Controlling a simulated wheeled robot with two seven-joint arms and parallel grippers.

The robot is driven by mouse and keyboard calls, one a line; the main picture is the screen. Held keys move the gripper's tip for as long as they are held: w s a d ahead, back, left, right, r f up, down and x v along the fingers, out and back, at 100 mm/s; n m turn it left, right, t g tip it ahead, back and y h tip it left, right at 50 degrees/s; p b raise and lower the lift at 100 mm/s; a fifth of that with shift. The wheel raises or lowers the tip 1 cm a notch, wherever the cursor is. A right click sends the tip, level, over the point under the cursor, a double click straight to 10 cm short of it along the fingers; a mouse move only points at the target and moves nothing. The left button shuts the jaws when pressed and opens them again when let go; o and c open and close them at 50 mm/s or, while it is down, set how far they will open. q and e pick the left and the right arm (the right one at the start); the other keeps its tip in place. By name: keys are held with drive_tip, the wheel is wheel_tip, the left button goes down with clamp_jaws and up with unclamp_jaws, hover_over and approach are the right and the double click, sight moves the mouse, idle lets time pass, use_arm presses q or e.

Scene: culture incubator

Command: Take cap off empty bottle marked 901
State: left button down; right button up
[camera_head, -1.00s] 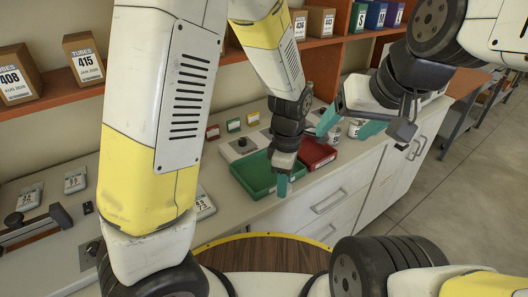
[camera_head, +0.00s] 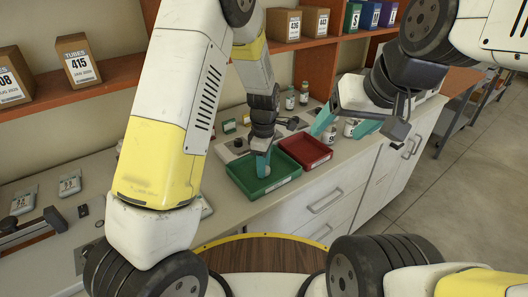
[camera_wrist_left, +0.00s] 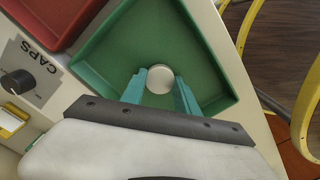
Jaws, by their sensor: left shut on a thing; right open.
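My left gripper (camera_head: 263,164) points down over the green tray (camera_head: 240,187). In the left wrist view its teal fingers (camera_wrist_left: 160,90) are shut on a round white cap (camera_wrist_left: 160,78), with the green tray floor (camera_wrist_left: 125,50) below. I cannot tell whether the cap touches the floor. My right gripper (camera_head: 345,124) is open, its teal fingers on either side of small white-labelled bottles. One bottle (camera_head: 350,128) and another (camera_head: 331,135) stand there, partly hidden by the gripper. Their numbers are not fully readable, so I cannot tell which is 901.
A red tray (camera_head: 325,158) lies right of the green one. A "CAPS" label (camera_wrist_left: 22,49) and a black knob (camera_wrist_left: 18,82) are beside the trays. More small bottles (camera_head: 289,100) stand at the back under the shelf. Drawers are below the counter.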

use_arm(q)
drive_tip(key=shift+f, duration=0.2)
drive_tip(key=c, duration=0.9)
unclamp_jaws()
